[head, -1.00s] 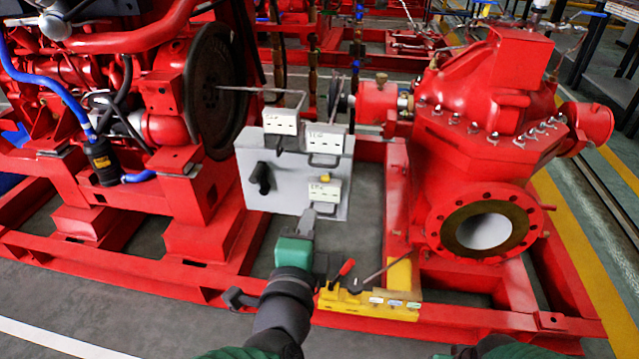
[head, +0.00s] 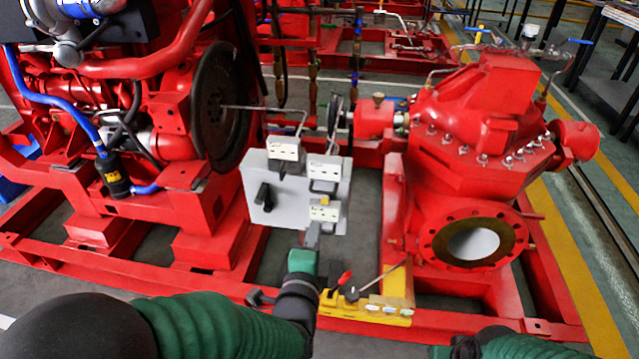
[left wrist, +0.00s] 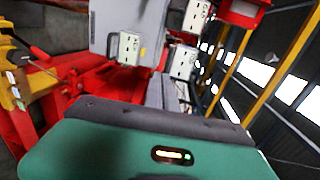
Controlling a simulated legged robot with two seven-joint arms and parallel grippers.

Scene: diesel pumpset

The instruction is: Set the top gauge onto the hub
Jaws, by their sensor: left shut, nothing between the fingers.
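Three white boxes like gauges are on an upright grey panel (head: 258,212): an upper left one (head: 283,148), an upper right one (head: 324,167) and a lower one (head: 325,213). Thin bent rods rise from the upper two, one reaching towards the black flywheel (head: 215,125), the other towards the dark coupling hub (head: 337,113). I cannot tell which box is the top gauge. My left gripper (head: 313,236) is shut and empty, just below the lower box. In the left wrist view its grey fingers (left wrist: 166,93) point at the panel and boxes. My right gripper is out of view.
A yellow block (head: 350,308) with a red-handled lever and a rod lies on the red frame (head: 455,318), right of my left wrist. The red pump (head: 470,150) stands at the right, the red engine (head: 165,125) at the left.

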